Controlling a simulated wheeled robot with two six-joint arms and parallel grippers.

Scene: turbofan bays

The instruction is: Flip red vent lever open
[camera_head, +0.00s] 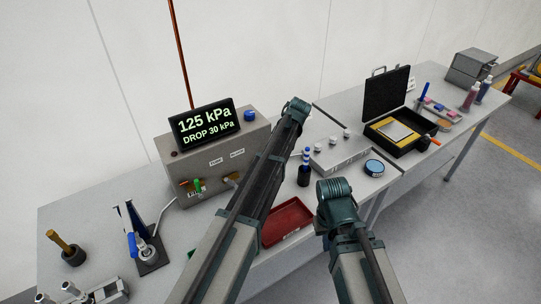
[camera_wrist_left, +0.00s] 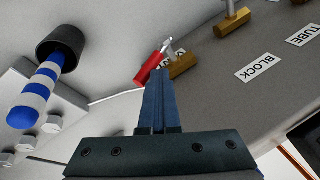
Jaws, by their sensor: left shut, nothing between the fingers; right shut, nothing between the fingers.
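The red vent lever (camera_wrist_left: 152,64) shows in the left wrist view, on a brass valve (camera_wrist_left: 182,66) with a metal stem; its label is mostly covered. My left gripper (camera_wrist_left: 160,76) is shut and empty, its dark blue fingertips right at the lever; I cannot tell whether they touch. In the head view the grey test box (camera_head: 205,165) stands at the back left, and my left arm crosses its right side, hiding the left gripper.
A display (camera_head: 205,122) reads 125 kPa, DROP 30 kPa. Beside the lever are the BLOCK label (camera_wrist_left: 259,68) and another brass valve (camera_wrist_left: 232,22). A blue-and-white striped handle (camera_wrist_left: 38,96) stands close. A red tray (camera_head: 287,222) and an open black case (camera_head: 388,95) are on the bench.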

